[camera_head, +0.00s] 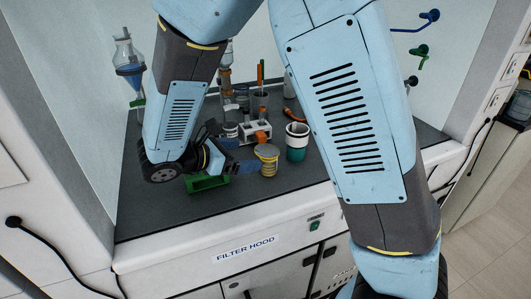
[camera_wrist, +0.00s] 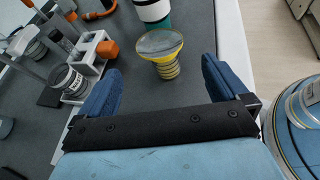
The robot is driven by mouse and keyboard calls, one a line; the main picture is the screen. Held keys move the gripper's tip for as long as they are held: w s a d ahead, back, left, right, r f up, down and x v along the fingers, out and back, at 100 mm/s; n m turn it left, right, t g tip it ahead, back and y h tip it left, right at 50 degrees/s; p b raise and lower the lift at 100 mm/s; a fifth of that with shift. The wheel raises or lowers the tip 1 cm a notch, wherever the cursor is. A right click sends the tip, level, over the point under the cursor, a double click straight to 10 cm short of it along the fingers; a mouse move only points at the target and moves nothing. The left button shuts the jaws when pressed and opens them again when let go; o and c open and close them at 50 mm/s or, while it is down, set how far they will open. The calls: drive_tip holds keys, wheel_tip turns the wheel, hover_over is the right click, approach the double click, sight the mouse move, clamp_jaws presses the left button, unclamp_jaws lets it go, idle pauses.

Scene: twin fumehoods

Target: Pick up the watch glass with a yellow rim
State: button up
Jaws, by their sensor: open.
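The watch glass with a yellow rim (camera_wrist: 160,42) is a shallow grey disc. It sits on top of a ribbed yellowish stand or stack (camera_wrist: 167,68) on the dark worktop. It also shows in the head view (camera_head: 266,151), just right of my gripper (camera_head: 238,156). In the wrist view my gripper (camera_wrist: 160,66) is open, with blue fingers spread wide to the left and right of the stand and nothing held. The watch glass lies slightly beyond the fingertips in that view. Neither finger appears to touch it.
A white and green cup (camera_head: 297,141) stands close behind the watch glass. A white rack (camera_head: 255,131) with an orange piece and a labelled jar (camera_wrist: 68,82) stand to the left. The worktop's front right is clear.

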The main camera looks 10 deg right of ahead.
sight(263, 152)
drive_tip(key=shift+x, duration=3.1)
drive_tip(key=shift+r, duration=0.15)
drive_tip(key=c, duration=1.1)
drive_tip(key=shift+c, duration=0.2)
